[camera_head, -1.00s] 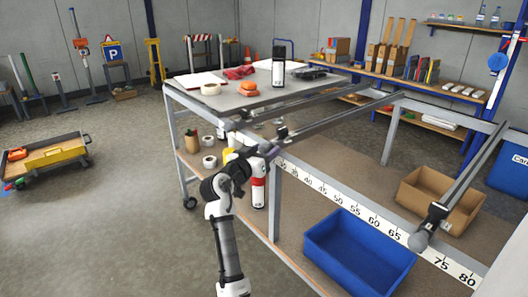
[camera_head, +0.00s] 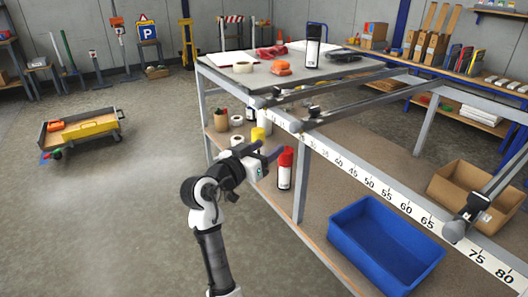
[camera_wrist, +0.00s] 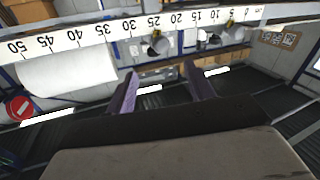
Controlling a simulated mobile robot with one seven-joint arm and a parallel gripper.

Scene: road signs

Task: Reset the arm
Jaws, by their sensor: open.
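My gripper (camera_head: 272,158) is in front of the workbench's near long side, close to its ruler edge, in the head view. Its two dark purple fingers are apart with nothing between them in the wrist view (camera_wrist: 160,78). My arm is bent at the elbow and reaches up from the bottom of the head view. A red-capped spray can (camera_head: 285,170) stands on the lower shelf just right of the gripper; I cannot tell the exact gap.
The workbench (camera_head: 345,176) has a ruler strip (camera_head: 385,196) along its edge. A blue bin (camera_head: 370,238) and a cardboard box (camera_head: 470,195) sit on its lower shelf. A cart (camera_head: 80,128) stands far left. The floor (camera_head: 110,220) on the left is open.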

